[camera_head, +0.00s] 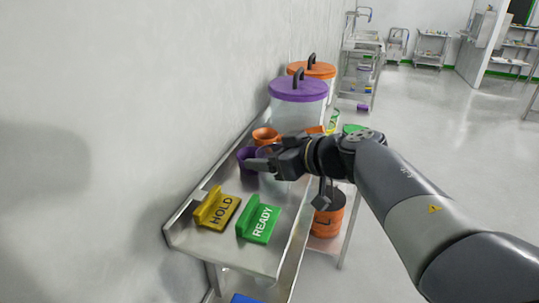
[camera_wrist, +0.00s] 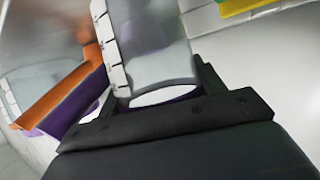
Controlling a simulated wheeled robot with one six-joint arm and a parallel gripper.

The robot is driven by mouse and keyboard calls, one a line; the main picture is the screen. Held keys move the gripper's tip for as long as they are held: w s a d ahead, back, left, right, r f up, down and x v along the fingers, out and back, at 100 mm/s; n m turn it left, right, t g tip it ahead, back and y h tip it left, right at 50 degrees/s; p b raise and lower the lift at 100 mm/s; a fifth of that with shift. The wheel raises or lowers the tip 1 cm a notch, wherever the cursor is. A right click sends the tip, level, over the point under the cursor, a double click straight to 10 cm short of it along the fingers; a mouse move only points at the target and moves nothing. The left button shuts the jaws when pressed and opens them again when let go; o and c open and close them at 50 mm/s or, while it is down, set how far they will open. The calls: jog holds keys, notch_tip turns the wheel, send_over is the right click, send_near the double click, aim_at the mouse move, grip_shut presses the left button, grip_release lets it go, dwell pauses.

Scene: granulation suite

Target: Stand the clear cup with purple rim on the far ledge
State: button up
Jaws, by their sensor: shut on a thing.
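My gripper (camera_head: 262,163) is over the steel bench along the left wall. In the wrist view, my gripper (camera_wrist: 160,88) is shut on a clear cup (camera_wrist: 160,45) with white graduation marks, its wall between the two fingers. A purple vessel (camera_head: 246,156) shows just left of the fingertips. I cannot tell which surface is the far ledge.
A yellow HOLD sign (camera_head: 217,209) and a green READY sign (camera_head: 259,221) stand at the bench's near end (camera_head: 235,256). Behind my gripper are an orange cup (camera_head: 266,135), a purple-lidded drum (camera_head: 298,103) and an orange-lidded drum (camera_head: 313,70). The floor at right is open.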

jog(key=o, duration=1)
